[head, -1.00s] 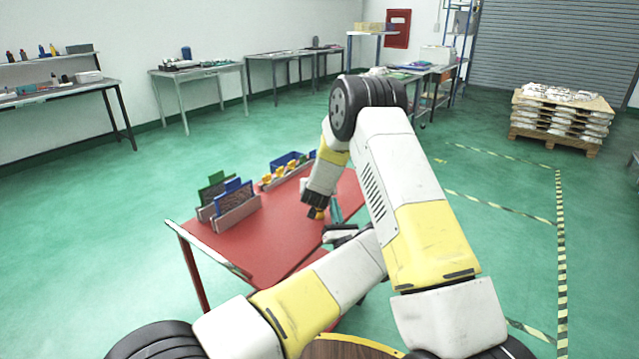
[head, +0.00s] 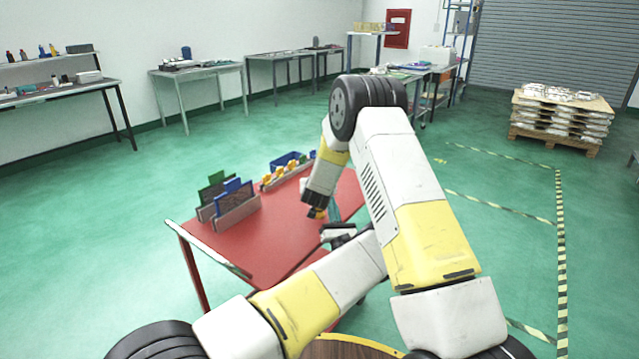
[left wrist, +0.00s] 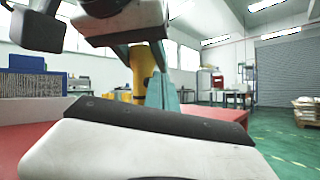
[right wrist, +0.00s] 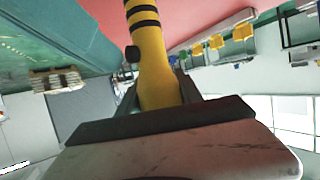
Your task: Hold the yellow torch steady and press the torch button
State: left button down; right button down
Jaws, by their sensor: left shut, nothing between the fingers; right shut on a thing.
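The yellow torch (right wrist: 152,68), with black bands, is clamped between the fingers of my right gripper (right wrist: 157,92). A dark round stub (right wrist: 132,53), which looks like its button, sticks out on its side in the right wrist view. In the head view only a little of the torch (head: 318,213) shows below my right gripper. In the left wrist view the torch (left wrist: 142,66) hangs from the right gripper, just behind my left fingers. My left gripper (left wrist: 164,76) is shut and empty, its teal fingers close to the torch; whether they touch is unclear.
The red table (head: 255,238) lies under both grippers. A rack of green and blue panels (head: 228,200) stands on its left. The table's middle is clear.

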pick_arm(q)
jog(key=shift+w+a, duration=0.2)
jog(key=shift+a, duration=0.1)
dwell(0.6)
jog(key=shift+s+d, duration=0.45)
jog(key=shift+d, duration=0.1)
jog(key=s+d, duration=0.4)
jog(key=shift+d, duration=0.3)
dwell(0.4)
pick_arm(e)
jog(key=c, duration=0.7)
grip_release()
